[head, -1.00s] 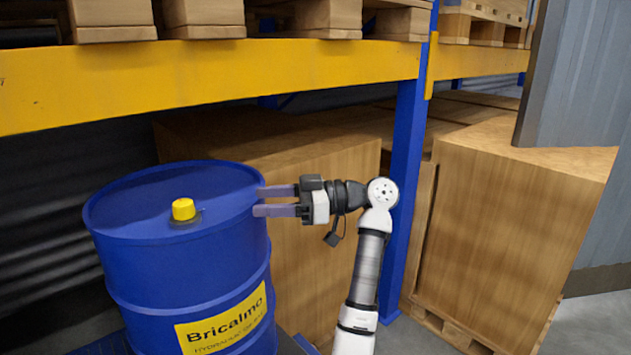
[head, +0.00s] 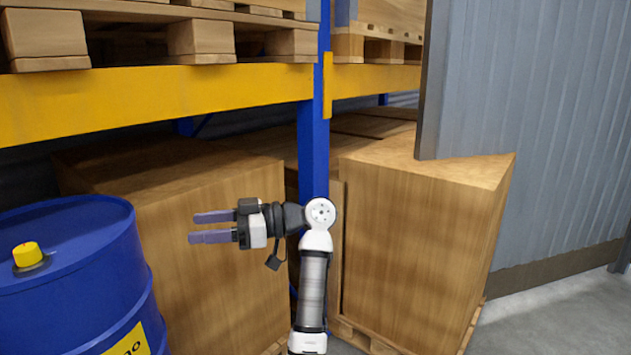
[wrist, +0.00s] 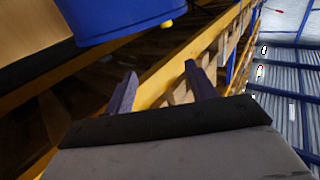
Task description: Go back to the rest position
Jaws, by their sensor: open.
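My gripper (head: 212,227) is open and empty in the head view, its two purple-grey fingers pointing left. It is in front of a large wooden crate and to the right of a blue drum (head: 70,260). There is a clear gap between fingertips and drum in the picture. In the wrist view the open fingers (wrist: 158,85) show with nothing between them, and part of the blue drum (wrist: 115,18) is at the top.
The drum has a yellow cap (head: 27,254). Wooden crates (head: 420,240) stand behind and right of my arm. A rack with a yellow beam (head: 150,98) and blue upright (head: 314,150) is close behind. Grey floor (head: 560,320) is clear at the lower right.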

